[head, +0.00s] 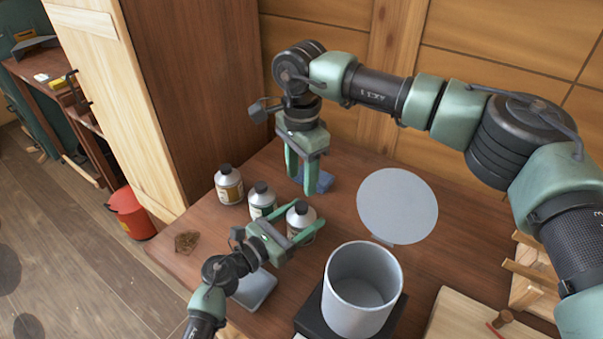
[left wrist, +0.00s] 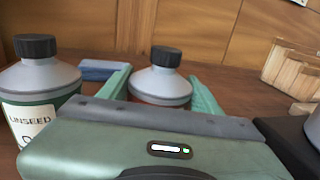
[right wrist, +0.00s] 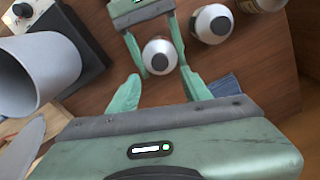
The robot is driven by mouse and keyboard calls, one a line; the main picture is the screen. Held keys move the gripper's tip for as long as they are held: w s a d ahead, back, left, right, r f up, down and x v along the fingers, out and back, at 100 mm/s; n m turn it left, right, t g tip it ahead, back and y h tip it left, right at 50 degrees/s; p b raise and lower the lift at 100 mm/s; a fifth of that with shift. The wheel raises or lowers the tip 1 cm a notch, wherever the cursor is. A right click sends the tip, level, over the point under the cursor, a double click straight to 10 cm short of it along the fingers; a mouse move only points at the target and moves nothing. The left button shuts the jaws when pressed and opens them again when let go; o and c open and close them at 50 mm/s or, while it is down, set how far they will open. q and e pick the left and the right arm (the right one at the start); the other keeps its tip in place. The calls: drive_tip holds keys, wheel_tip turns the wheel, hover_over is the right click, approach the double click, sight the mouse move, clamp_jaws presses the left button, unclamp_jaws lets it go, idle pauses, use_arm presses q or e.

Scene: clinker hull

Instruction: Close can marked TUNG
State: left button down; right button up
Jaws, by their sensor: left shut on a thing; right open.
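Three grey-topped cans with dark caps stand in a row on the bench. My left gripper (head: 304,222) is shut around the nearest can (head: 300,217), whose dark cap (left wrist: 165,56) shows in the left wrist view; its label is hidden. The middle can (head: 262,197) has a label reading partly "UNSEED" in the left wrist view (left wrist: 38,92). The far can (head: 229,184) has a label too small to read. No TUNG lettering is legible. My right gripper (head: 302,182) is open, pointing down behind the cans. In the right wrist view the held can (right wrist: 159,57) lies beyond its fingertips.
A large open grey pot (head: 363,290) stands on a black base at the front, with a round grey disc (head: 398,206) behind it. A blue item (head: 322,182) lies near the right gripper. A brown crumpled bit (head: 187,241) lies at left. A wooden rack (head: 535,275) is at right.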

sight(301, 205)
drive_tip(key=shift+f, duration=4.05)
clamp_jaws()
drive_tip(key=m, duration=2.6)
